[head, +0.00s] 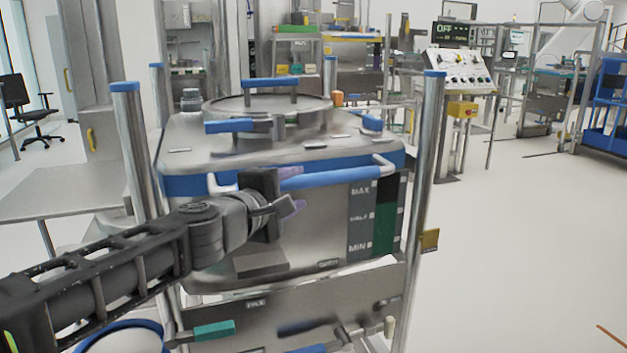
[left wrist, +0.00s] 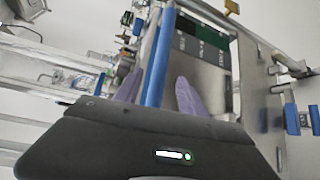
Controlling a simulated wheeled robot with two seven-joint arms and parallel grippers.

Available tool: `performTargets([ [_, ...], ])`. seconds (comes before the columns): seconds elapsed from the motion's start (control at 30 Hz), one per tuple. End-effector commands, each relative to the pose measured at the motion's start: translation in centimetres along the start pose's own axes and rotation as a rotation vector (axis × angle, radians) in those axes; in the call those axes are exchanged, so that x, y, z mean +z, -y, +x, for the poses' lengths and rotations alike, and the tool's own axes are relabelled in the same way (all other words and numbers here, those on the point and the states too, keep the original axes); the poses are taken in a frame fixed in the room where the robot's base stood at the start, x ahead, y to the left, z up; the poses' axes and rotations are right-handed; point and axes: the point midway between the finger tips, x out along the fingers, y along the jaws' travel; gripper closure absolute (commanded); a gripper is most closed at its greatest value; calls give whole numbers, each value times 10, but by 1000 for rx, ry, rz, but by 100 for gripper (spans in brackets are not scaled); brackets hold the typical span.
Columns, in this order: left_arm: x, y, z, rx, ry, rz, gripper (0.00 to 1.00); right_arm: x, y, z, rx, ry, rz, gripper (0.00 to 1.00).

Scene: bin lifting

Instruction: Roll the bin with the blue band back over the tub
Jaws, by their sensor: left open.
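The steel bin (head: 300,225) with the blue band (head: 190,187) stands upright between steel posts in the middle of the head view. Its front carries a long blue handle bar (head: 335,177) and a MAX/HALF/MIN gauge (head: 385,215). My left gripper (head: 286,192) is open at the left part of this bar. In the left wrist view the bar (left wrist: 158,70) runs between the two purple fingers (left wrist: 159,78), with gaps visible on both sides. I cannot make out the tub for certain. My right gripper is not in view.
Blue-capped posts (head: 430,150) flank the bin. Below it is a steel front panel (head: 270,318) with a green-gripped handle (head: 214,330). A blue-rimmed round thing (head: 125,325) is cut off at the lower left. A grey table (head: 60,190) stands left; the floor at right is clear.

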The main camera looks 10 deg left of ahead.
Motion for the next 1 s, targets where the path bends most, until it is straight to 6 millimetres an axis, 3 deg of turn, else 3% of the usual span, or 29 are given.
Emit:
performTargets([
  [0.53,0,1,69,-1,0,1,52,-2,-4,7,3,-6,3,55],
  [0.9,0,0,77,0,0,1,52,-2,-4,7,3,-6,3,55],
  [1.0,0,0,76,-1,0,1,60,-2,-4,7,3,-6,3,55],
])
